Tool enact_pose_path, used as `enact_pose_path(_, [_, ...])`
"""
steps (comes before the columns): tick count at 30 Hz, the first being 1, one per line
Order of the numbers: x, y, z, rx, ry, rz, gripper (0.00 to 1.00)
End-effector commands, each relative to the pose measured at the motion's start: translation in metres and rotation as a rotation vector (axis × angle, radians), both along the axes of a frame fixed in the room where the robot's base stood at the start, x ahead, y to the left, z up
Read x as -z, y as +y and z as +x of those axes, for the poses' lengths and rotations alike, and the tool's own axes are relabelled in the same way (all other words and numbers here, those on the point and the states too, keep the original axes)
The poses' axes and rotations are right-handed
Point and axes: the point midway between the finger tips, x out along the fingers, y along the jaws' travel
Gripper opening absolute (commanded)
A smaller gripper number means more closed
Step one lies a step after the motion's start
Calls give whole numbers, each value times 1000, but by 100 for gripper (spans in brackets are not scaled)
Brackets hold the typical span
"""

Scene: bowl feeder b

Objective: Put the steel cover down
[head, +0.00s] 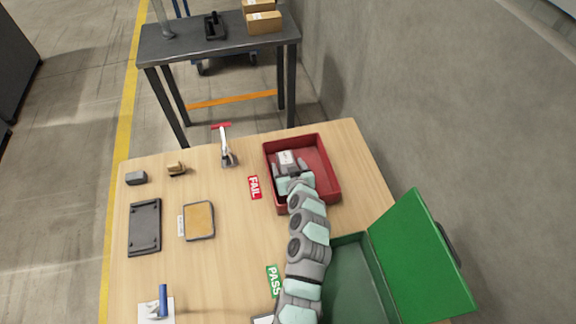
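My gripper (291,168) is over the far part of the red tray (327,170), with its arm reaching up from the bottom of the head view. A small pale grey, labelled piece (287,157) shows at the fingertips, inside the tray's outline. It looks like the steel cover, partly hidden by my gripper. I cannot tell whether the fingers clasp it or stand apart from it, or whether it touches the tray floor. A red FAIL label (254,187) lies left of the tray.
A green case (352,279) with its lid (422,255) open stands right of my arm, near a green PASS label (273,281). A red-handled clamp (225,146) stands left of the tray.

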Motion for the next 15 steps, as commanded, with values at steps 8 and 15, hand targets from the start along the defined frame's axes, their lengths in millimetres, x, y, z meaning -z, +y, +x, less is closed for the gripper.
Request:
enact_pose_path(8, [4, 0, -2, 0, 8, -1, 72])
enact_pose_path(15, [-6, -2, -8, 1, 7, 0, 72])
